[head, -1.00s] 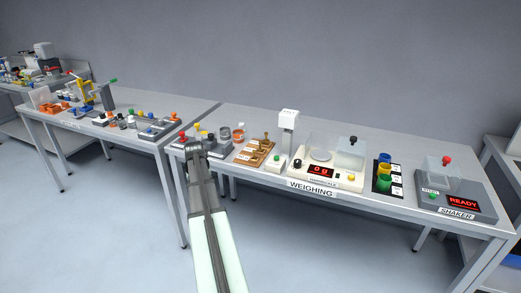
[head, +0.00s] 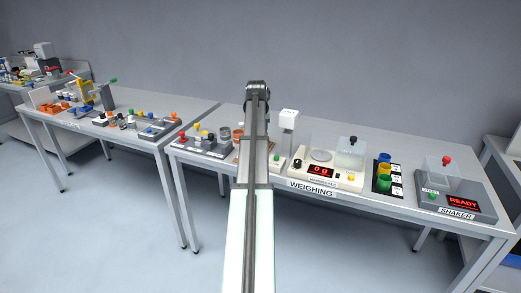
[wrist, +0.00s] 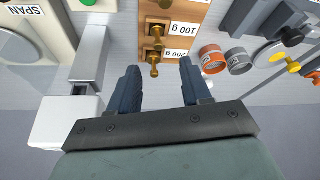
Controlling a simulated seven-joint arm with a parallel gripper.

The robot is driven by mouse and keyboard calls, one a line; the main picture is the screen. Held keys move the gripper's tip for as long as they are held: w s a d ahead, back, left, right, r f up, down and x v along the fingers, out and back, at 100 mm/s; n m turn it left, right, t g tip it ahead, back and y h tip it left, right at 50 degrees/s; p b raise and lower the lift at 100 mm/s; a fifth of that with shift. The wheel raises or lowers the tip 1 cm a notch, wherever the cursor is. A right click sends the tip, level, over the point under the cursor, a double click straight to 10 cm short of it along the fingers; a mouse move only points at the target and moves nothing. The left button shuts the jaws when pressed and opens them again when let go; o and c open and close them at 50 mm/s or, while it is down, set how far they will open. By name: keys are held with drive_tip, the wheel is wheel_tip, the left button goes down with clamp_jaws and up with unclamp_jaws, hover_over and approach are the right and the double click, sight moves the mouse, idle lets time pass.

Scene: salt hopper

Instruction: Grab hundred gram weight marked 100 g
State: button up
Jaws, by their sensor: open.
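A wooden rack (wrist: 146,12) with brass weights lies ahead of my gripper (wrist: 160,78) in the wrist view, its labels upside down. The brass 100 g weight (wrist: 156,31) stands beside the "100 g" label, in the slot beyond the nearer one. The brass 200 g weight (wrist: 155,62) is nearest, its knob pointing toward the space between my fingers. My gripper is open and empty, with one finger on each side of the rack's near end. In the head view my arm hides most of the rack.
The weighing scale (head: 326,172) and shaker (head: 455,203) stand farther right on the bench.

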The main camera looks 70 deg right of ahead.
drive_tip(key=x, duration=0.6)
drive_tip(key=shift+d+f, duration=0.1)
drive_tip(key=shift+f, duration=0.15)
drive_tip(key=shift+x, duration=2.65)
drive_tip(key=shift+s+d, duration=0.1)
drive_tip(key=shift+d, duration=0.05)
clamp_jaws()
